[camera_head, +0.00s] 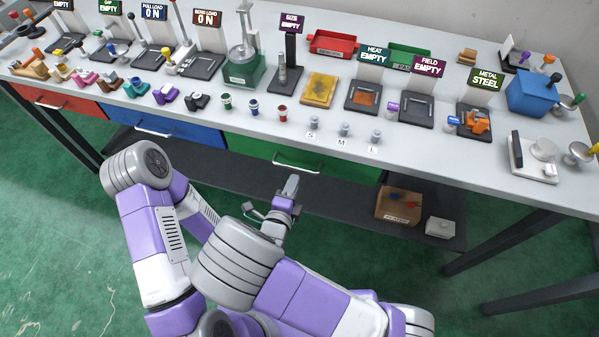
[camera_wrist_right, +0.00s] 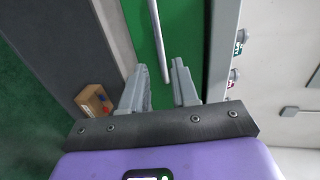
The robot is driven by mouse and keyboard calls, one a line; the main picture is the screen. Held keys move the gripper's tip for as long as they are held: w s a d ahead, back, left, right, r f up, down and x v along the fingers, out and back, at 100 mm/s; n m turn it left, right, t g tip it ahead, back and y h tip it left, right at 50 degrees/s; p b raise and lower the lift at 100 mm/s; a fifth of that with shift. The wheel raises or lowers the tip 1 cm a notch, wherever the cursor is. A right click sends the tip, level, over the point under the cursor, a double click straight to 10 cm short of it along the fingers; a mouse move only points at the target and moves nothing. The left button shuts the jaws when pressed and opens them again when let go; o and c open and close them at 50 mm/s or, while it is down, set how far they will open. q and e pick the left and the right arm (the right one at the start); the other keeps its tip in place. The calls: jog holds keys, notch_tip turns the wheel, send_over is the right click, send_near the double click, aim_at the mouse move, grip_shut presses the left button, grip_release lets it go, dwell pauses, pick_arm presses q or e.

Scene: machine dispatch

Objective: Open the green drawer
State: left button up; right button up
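The green drawer (camera_head: 340,173) is under the front edge of the workbench, right of the blue drawer. Its front looks flush and closed, with a pale bar handle (camera_head: 297,163). My right gripper (camera_head: 292,184) is just below and in front of this handle in the head view. In the right wrist view the gripper (camera_wrist_right: 159,68) is open, with its two fingers apart and empty. The handle (camera_wrist_right: 158,38) runs along the green front and its near end reaches between the fingertips; I cannot tell whether they touch.
A blue drawer (camera_head: 180,131) and a red drawer (camera_head: 55,99) are to the left. The workbench (camera_head: 440,150) carries machines, signs and small parts. A cardboard box (camera_head: 398,207) and a white block (camera_head: 440,228) rest on the lower shelf. Green floor lies in front.

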aim_at(300, 169)
jog(key=b+x, duration=0.1)
jog(key=x, duration=0.6)
jog(key=shift+w, duration=0.25)
jog(key=shift+c, duration=0.3)
grip_shut()
